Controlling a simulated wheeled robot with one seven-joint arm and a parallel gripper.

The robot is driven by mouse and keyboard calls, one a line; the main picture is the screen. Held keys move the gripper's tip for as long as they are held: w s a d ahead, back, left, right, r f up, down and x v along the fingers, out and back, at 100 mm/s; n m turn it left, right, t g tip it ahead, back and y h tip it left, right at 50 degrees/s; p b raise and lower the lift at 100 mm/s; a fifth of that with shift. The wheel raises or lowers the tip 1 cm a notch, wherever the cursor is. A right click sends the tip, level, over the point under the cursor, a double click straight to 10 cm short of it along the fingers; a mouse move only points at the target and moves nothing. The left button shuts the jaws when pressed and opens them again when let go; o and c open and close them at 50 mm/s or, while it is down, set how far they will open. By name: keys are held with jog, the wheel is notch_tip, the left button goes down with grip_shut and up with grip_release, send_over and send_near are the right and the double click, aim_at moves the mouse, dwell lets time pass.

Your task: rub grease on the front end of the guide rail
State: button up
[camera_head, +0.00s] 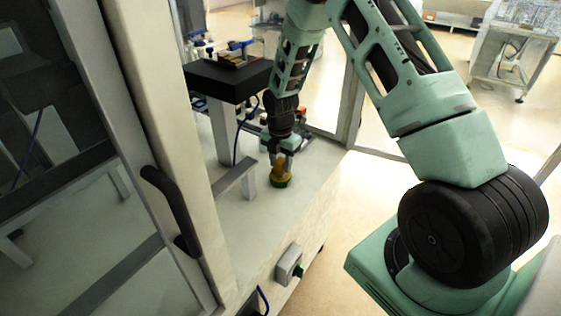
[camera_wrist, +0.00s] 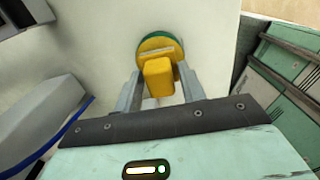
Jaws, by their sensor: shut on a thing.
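My gripper (camera_head: 283,153) points down over the white worktop. It is shut on a yellow applicator with a round green base (camera_head: 281,181). In the wrist view, the applicator's yellow block (camera_wrist: 159,80) sits between the two grey fingers of my gripper (camera_wrist: 160,88), with the green-rimmed disc beyond it. Whether the disc touches the worktop, I cannot tell. A grey bar on a post, which looks like the guide rail (camera_head: 236,178), stands just left of the applicator, apart from it. A grey body at the left of the wrist view (camera_wrist: 42,118) may be this rail.
The white worktop (camera_head: 235,225) is clear in front of the applicator. A black block (camera_head: 228,82) on a pale column stands behind the rail, with a blue cable nearby. A cabinet frame with a black handle (camera_head: 170,208) rises at the left. A switch box (camera_head: 290,265) is on the front face.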

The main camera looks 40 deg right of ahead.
aim_at(281, 160)
jog(key=shift+f, duration=0.55)
dwell(1.7)
notch_tip(281, 160, up, 7)
jog(key=p, duration=0.5)
jog(key=shift+r, duration=0.1)
dwell(1.1)
